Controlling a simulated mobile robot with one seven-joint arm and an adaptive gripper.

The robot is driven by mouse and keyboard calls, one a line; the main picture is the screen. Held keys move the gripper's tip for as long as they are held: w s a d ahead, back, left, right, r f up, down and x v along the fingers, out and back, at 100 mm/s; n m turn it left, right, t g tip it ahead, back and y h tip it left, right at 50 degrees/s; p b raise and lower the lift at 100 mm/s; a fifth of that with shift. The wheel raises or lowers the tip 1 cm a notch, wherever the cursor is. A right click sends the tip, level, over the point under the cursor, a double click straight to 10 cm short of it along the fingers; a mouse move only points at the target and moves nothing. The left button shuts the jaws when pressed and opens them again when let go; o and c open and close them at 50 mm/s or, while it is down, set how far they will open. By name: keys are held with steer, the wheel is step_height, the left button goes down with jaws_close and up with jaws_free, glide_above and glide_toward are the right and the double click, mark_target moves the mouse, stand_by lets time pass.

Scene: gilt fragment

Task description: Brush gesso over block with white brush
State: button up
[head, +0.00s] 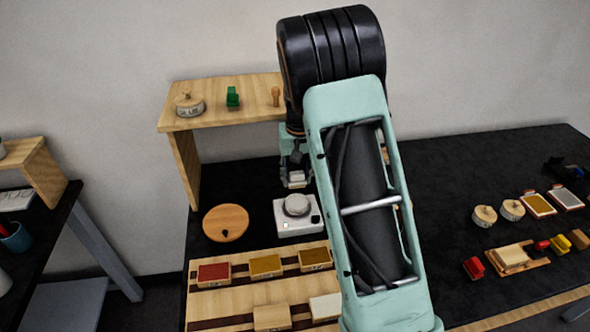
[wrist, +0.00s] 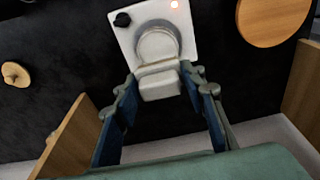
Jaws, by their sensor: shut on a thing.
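My gripper (head: 297,182) is shut on a small white brush (wrist: 160,86), which shows between the fingertips in the wrist view. The brush is just beside a round pale pot (wrist: 158,45) that sits on a white square warmer (head: 298,218) with a black knob and a lit lamp. Whether the brush touches the pot I cannot tell. Several blocks lie on a striped wooden board (head: 208,307) at the front: red, ochre and amber-topped ones, a plain wood one (head: 271,318) and a white-topped one (head: 325,307), partly hidden by my arm.
A wooden shelf (head: 225,118) behind holds a lidded jar (head: 188,105), a green stamp-like object (head: 233,98) and a wooden-handled tool. A round wooden disc (head: 226,222) lies left of the warmer. At right are jars, framed panels, a tray (head: 543,264) and coloured brushes.

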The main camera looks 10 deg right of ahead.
mark_target(297, 201)
steer(key=shift+f+b, duration=1.75)
steer(key=shift+f, duration=1.2)
steer(key=shift+s+f+b, duration=0.1)
steer(key=shift+f+b, duration=0.4)
steer(key=shift+f, duration=0.05)
steer(key=shift+r+p, duration=2.05)
steer(key=shift+r, duration=1.5)
steer(key=s+f, duration=0.1)
steer(key=s, duration=1.4)
steer(key=shift+d+f, duration=0.1)
steer(key=shift+d, duration=0.05)
